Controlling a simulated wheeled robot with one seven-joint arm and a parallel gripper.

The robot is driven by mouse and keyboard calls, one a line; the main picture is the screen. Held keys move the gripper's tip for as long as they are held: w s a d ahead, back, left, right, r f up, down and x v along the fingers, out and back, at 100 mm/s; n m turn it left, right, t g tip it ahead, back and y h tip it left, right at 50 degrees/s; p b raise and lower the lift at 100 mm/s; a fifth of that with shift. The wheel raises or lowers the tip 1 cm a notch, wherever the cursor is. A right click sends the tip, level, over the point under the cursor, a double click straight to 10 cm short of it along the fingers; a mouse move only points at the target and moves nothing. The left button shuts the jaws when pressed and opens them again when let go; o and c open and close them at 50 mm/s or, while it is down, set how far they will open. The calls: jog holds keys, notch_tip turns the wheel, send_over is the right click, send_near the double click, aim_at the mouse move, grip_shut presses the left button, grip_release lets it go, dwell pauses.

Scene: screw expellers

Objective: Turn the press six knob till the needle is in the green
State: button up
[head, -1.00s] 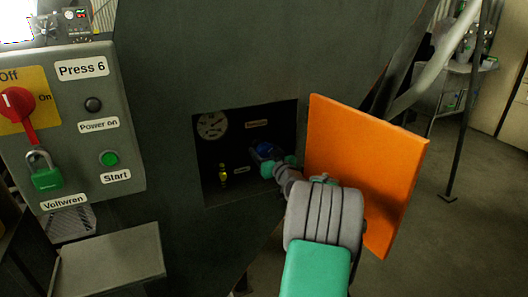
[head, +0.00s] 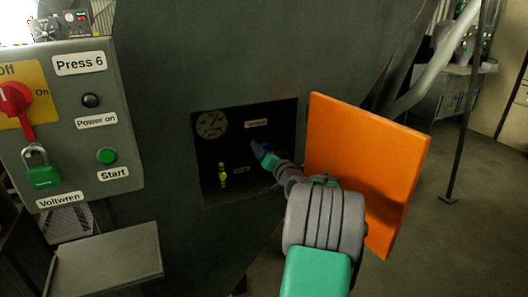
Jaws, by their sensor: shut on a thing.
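The press six cabinet has a dark square recess (head: 245,190) in its front. A round gauge (head: 211,124) sits at the recess's upper left; its needle and any green band are too small and dark to read. My gripper (head: 264,153) reaches into the right side of the recess and is shut on the blue knob (head: 257,148). The knob is partly hidden by the gripper. A small yellow-green fitting (head: 222,175) stands at the recess's lower left.
An orange door (head: 368,170) stands open right of the recess, close beside my arm. The Press 6 control box (head: 70,125) with red switch and green padlock (head: 41,177) is at left. A grey shelf (head: 110,260) juts out below it.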

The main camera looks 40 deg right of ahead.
jog(key=shift+m, duration=0.6)
jog(key=o, duration=1.4)
jog(key=v, duration=0.7)
jog(key=shift+s+a+b, duration=0.1)
jog(key=shift+s+b, duration=0.3)
